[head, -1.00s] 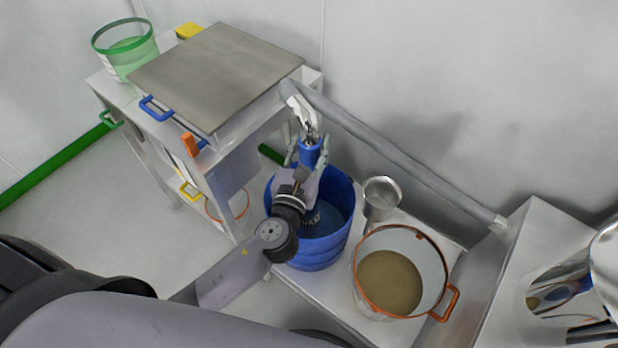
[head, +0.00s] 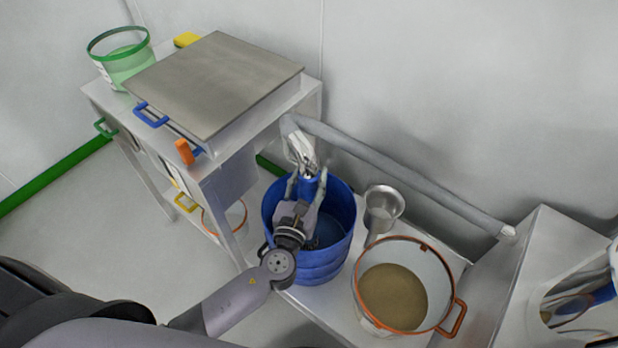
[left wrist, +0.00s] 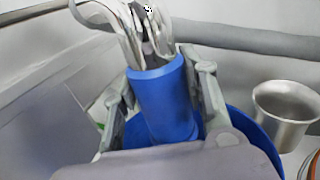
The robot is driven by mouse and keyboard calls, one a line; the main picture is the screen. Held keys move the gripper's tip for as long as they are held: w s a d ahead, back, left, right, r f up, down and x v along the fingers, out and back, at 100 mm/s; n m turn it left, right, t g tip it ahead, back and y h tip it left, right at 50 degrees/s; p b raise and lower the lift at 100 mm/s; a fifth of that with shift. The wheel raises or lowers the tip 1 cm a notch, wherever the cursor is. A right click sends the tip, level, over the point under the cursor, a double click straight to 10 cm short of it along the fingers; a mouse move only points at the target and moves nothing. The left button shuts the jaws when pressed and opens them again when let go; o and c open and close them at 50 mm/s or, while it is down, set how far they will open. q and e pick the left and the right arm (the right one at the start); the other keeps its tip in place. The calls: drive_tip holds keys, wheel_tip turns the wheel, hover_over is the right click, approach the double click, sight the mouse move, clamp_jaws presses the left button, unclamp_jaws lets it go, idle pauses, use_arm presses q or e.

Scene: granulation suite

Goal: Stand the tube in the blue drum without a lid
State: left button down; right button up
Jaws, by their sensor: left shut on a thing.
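The tube (head: 309,188) is a blue cylinder with white and silver pieces sticking out of its top. My left gripper (head: 304,190) is shut around it, and the left wrist view shows a finger on each side of the tube (left wrist: 162,100). The tube is close to upright, over the opening of the blue drum (head: 322,268). The drum has no lid, and its rim also shows in the left wrist view (left wrist: 262,150). The tube's lower end is hidden by my gripper, so I cannot tell how deep it reaches. My right gripper is not in view.
A metal beaker (head: 383,208) and an orange-rimmed tub of brown powder (head: 395,295) stand right of the drum. A steel cabinet (head: 215,85) stands at the left with a green-rimmed bucket (head: 121,56). A grey pipe (head: 410,177) runs along the wall behind.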

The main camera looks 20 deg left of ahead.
use_arm(q)
drive_tip(key=shift+f, duration=0.3)
drive_tip(key=c, duration=1)
unclamp_jaws()
drive_tip(key=shift+o, duration=0.2)
drive_tip(key=shift+r, duration=0.1)
drive_tip(key=shift+r, duration=0.3)
drive_tip(key=s, duration=1.2)
drive_tip(key=shift+d+b, duration=0.3)
drive_tip(key=shift+b, duration=0.05)
drive_tip(key=shift+a, duration=0.1)
